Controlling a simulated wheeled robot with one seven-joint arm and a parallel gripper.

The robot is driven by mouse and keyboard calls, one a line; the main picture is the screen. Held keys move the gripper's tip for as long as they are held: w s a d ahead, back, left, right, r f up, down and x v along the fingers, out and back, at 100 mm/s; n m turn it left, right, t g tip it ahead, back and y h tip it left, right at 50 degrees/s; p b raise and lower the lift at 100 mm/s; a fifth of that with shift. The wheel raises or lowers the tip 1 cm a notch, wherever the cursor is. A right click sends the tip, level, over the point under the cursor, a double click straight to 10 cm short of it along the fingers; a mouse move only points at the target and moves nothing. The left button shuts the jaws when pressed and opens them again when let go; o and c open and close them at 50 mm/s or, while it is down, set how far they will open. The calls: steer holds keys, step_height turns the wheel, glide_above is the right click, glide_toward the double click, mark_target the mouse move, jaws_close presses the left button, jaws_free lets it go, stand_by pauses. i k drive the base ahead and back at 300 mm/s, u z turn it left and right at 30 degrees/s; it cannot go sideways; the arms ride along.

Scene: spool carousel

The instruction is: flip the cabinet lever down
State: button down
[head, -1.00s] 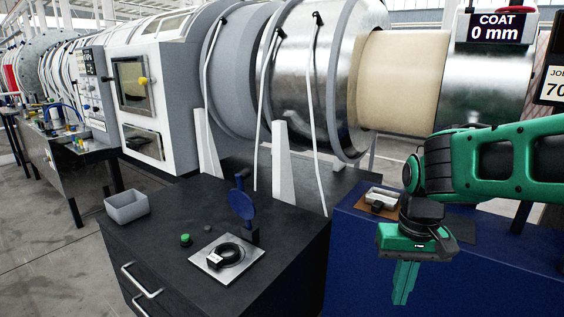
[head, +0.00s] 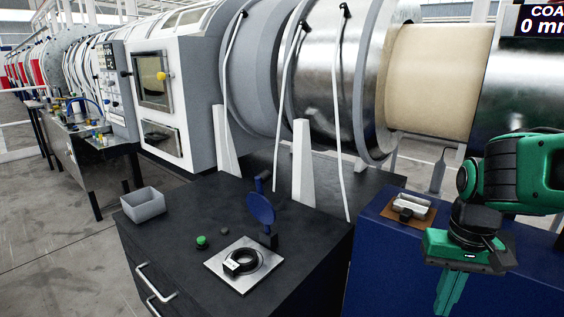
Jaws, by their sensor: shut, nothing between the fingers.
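A dark cabinet (head: 190,262) stands in the lower middle of the head view. On its top a blue lever-like piece (head: 261,208) stands upright: a round disc with a short stub above it, on a small base. In front of it a steel plate (head: 224,267) carries a black ring (head: 255,259). My gripper (head: 446,303) is at the lower right, pointing down with its green fingers shut and empty. It is well to the right of the lever, apart from it, in front of the blue cabinet. The fingertips are near the picture's bottom edge.
A green button (head: 201,241), a dark knob (head: 224,231) and a grey bin (head: 143,205) are on the cabinet top. White supports (head: 303,165) and rods stand behind, below large drums. A blue cabinet (head: 385,262) with a brown tray (head: 420,216) is at right.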

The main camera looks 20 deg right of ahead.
mark_target(261, 208)
steer(key=i, duration=0.85)
steer(key=u, duration=0.05)
